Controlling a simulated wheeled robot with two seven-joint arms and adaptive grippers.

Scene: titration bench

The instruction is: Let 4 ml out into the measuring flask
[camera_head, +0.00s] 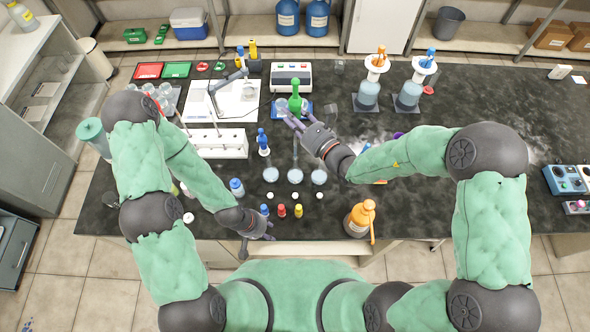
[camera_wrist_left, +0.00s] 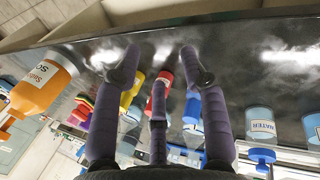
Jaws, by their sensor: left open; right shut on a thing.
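Three clear long-necked flasks (camera_head: 295,176) stand in a row mid-bench; I cannot tell which is the measuring flask. My right gripper (camera_head: 293,119) is behind them, fingers pointing away from me. It is shut on what seems to be a clear glass vessel (camera_head: 283,104), partly hidden by the fingers. This is beside a green bottle-like thing (camera_head: 295,103) on a blue base. My left gripper (camera_head: 258,236) is open and empty at the bench's front edge. In the left wrist view its fingers (camera_wrist_left: 163,70) are spread, with nothing between the tips.
An orange bottle (camera_head: 361,220) stands right of my left gripper. A white rack (camera_head: 218,143) is at left, and two orange-and-blue-topped bottles (camera_head: 368,94) are at back. The right bench is largely clear.

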